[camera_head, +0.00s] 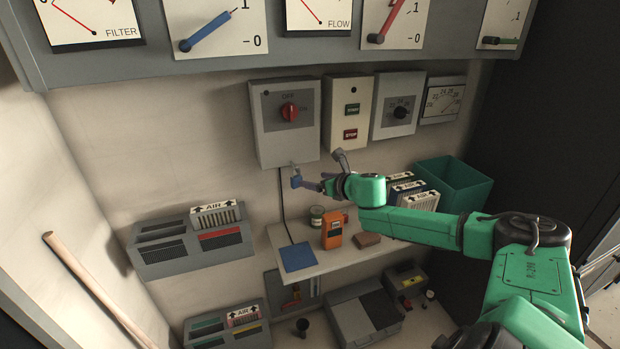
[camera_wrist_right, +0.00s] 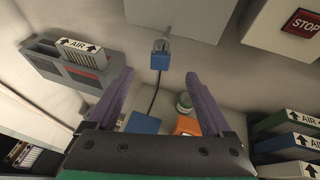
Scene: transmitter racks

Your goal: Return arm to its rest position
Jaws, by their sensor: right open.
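My right arm (camera_head: 530,280) is green and reaches in from the lower right in the head view. Its gripper (camera_head: 322,168) is in front of the wall, just below the control boxes. In the right wrist view the two purple fingers (camera_wrist_right: 160,74) are spread apart with nothing between them. A blue padlock-like piece (camera_wrist_right: 160,60) hangs below a grey switch box, beyond the fingertips and apart from them. It also shows in the head view (camera_head: 296,182). The switch box (camera_head: 285,138) has a red knob. My left gripper is out of view.
A shelf (camera_head: 325,262) below holds a blue pad (camera_head: 298,256), an orange device (camera_head: 334,230), a can and filters (camera_head: 418,200). A green bin (camera_head: 455,182) stands right. A panel of gauges (camera_head: 290,63) overhangs above. A wooden pole (camera_head: 95,285) leans at the left.

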